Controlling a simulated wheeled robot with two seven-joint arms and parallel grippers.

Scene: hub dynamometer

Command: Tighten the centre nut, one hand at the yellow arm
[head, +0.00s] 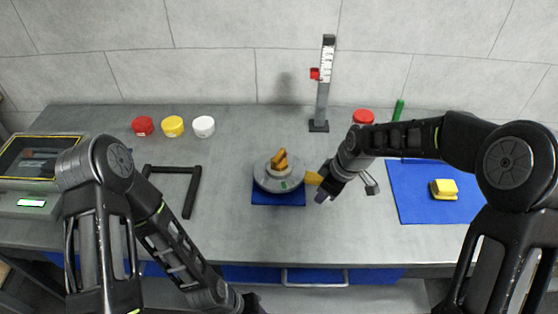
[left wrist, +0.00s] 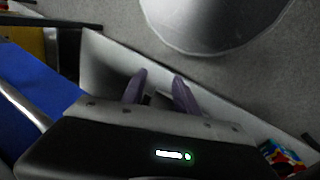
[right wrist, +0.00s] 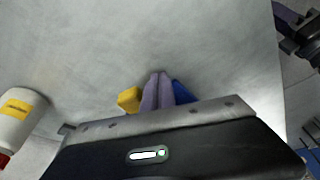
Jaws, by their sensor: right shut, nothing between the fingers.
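The round grey hub dynamometer (head: 268,184) stands on a blue base (head: 275,199) mid-bench. An orange-yellow centre nut or knob (head: 279,160) sits on top of it. The yellow arm (head: 313,178) sticks out from its right side. My right gripper (head: 322,196) is shut and empty, close to the outer end of the yellow arm. In the right wrist view its fingers (right wrist: 157,92) are together, with a yellow block-like end (right wrist: 130,99) just left of them; contact is unclear. My left gripper (left wrist: 158,92) is open and empty, low at the bench's front, only partly visible in the head view (head: 250,303).
Red (head: 143,126), yellow (head: 173,126) and white (head: 204,127) jars stand at the back left. A black angled frame (head: 190,190) lies left of the hub. A height gauge (head: 324,95) stands behind. A blue mat (head: 415,207) with a yellow block (head: 443,188) lies right.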

